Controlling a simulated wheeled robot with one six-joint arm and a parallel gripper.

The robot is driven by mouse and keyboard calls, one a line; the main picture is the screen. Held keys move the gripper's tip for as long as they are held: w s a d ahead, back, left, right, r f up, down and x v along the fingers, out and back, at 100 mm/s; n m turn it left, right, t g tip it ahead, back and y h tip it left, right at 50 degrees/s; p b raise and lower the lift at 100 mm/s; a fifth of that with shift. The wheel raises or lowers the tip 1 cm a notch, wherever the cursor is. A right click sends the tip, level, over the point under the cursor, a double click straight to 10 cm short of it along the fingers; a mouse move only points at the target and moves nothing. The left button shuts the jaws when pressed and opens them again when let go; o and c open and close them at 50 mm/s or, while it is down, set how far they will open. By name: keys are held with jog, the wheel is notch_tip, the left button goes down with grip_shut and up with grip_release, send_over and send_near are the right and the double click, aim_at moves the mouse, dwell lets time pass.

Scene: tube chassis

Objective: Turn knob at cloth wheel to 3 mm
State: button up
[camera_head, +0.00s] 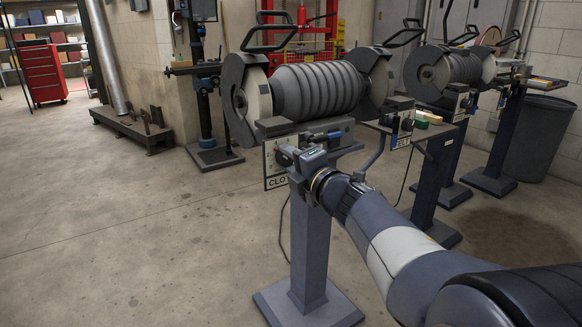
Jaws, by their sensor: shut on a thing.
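The nearest bench grinder (318,90) stands on a grey pedestal (311,245) in the middle of the view. A pale panel with a label starting "CLOT" (277,183) hangs at its front left, below the left wheel (258,96). My arm reaches in from the lower right. My gripper (293,156) is at this panel, shut on the knob (284,158). The fingers and wrist cover most of the knob, and its setting cannot be read.
More grinders on pedestals stand to the right, the closest being a second grinder (462,70). A dark bin (536,138) is at the right wall. A drill-like column (204,90) stands behind left. A red tool cabinet (42,74) is far left. The concrete floor at left is clear.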

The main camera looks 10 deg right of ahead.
jog(key=shift+n, duration=0.4)
jog(key=o, duration=1)
jog(key=shift+c, duration=0.2)
jog(key=p+v, duration=0.2)
jog(key=v, duration=0.8)
jog(key=shift+s+p, duration=0.4)
jog(key=shift+w, duration=0.1)
